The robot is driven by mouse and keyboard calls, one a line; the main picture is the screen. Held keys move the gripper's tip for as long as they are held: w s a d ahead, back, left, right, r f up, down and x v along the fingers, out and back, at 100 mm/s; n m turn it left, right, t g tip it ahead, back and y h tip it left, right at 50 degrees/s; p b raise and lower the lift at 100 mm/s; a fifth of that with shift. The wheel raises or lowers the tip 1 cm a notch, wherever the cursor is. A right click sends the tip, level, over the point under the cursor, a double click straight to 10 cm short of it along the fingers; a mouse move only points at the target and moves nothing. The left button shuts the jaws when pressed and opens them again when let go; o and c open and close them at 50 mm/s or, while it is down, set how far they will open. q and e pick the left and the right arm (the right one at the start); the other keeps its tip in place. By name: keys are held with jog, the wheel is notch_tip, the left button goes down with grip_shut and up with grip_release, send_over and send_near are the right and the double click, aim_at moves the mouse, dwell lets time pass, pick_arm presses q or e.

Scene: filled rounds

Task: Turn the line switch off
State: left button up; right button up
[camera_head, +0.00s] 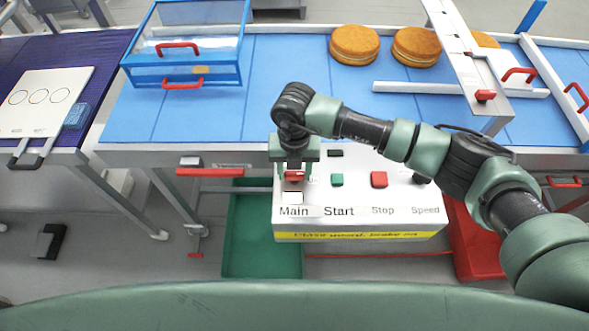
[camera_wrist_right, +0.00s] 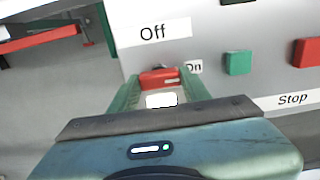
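The line switch is the red main switch (camera_head: 294,177) on the white control box (camera_head: 411,215), above the printed word Main. In the right wrist view the red switch handle (camera_wrist_right: 159,77) lies between and just beyond my green fingertips. My left gripper is out of view.
A green Start button (camera_head: 337,180), red Stop button (camera_head: 379,179) and dark Speed knob (camera_head: 422,178) are right of the switch. Behind is a blue conveyor (camera_head: 290,95) with round cakes (camera_head: 354,44). A green bin (camera_head: 240,232) and red bin (camera_head: 472,245) flank the box.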

aim_at(294, 174)
jog(key=shift+f+n+b, duration=0.15)
jog(key=shift+n+b, duration=0.25)
jog(key=shift+b, duration=0.4)
jog(key=n+b, duration=0.2)
jog(key=b, duration=0.2)
jog(key=n+b, duration=0.3)
jog(key=b, duration=0.1)
jog(key=n+b, duration=0.2)
jog(key=b, duration=0.2)
jog(key=shift+w+f+n, duration=0.1)
jog(key=shift+f+n, duration=0.15)
jog(key=shift+n, duration=0.05)
jog(key=n+b, duration=0.7)
jog(key=b, duration=0.3)
jog(key=shift+r, duration=0.2)
jog(key=shift+r+n+b, duration=0.2)
jog(key=shift+n+b, duration=0.95)
jog(key=shift+n, duration=0.15)
jog(key=o, duration=1.4)
jog(key=shift+c, duration=0.2)
jog(key=shift+r+b, duration=0.4)
jog(key=shift+r, duration=3.55)
